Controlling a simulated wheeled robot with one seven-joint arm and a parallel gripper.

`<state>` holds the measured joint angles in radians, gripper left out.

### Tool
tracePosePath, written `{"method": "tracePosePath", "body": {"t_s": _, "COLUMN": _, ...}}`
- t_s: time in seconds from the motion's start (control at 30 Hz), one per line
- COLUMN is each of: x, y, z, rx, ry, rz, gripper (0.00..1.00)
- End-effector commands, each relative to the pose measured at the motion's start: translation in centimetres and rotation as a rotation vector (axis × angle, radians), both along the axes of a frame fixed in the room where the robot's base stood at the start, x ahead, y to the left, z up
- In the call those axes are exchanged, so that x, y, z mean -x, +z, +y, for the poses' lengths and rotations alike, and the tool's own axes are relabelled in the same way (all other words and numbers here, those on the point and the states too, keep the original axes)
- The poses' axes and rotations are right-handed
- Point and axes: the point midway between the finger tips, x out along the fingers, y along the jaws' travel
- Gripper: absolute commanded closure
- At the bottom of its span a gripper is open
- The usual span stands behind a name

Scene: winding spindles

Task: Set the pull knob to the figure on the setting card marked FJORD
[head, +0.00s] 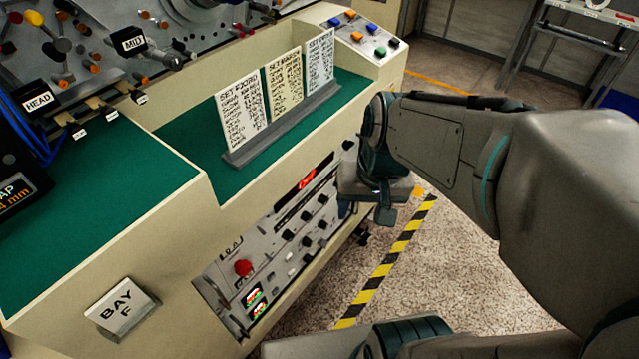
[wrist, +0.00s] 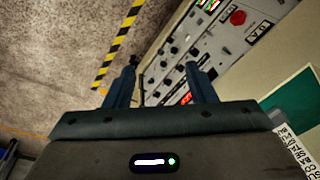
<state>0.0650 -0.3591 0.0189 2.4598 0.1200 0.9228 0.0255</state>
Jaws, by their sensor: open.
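Three setting cards stand upright in a grey holder on the green ledge in the head view. The left white card (head: 242,105) appears headed SET FJORD; its smaller lines are too blurred to read. The control panel (head: 222,277) on the front face below bears several dark knobs (head: 306,241) and a lit red display (head: 307,177). I cannot tell which is the pull knob. My gripper (wrist: 162,82) is open and empty, with the panel (wrist: 222,50) beyond its fingers in the wrist view. In the head view, it is beside the panel's right end.
A red button (head: 243,268) and small green-lit displays sit at the panel's lower left. Coloured buttons top the right console (head: 360,32).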

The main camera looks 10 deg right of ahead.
Motion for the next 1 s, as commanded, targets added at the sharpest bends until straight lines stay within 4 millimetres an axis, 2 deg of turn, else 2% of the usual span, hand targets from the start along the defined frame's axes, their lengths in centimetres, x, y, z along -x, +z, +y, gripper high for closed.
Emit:
{"method": "tracePosePath", "body": {"t_s": 0.03, "x": -0.6, "y": -2.6, "z": 0.1, "rx": -0.037, "ry": -0.042, "rz": 0.049, "gripper": 0.50}}
{"method": "tracePosePath", "body": {"t_s": 0.57, "x": -7.6, "y": -18.9, "z": 1.6, "rx": -0.543, "ry": -0.513, "rz": 0.455, "gripper": 0.50}}
{"method": "tracePosePath", "body": {"t_s": 0.77, "x": -10.8, "y": -25.2, "z": 1.0, "rx": -0.767, "ry": -0.705, "rz": 0.573, "gripper": 0.50}}
{"method": "tracePosePath", "body": {"t_s": 1.0, "x": -14.8, "y": -33.2, "z": -0.9, "rx": -1.055, "ry": -0.947, "rz": 0.677, "gripper": 0.50}}
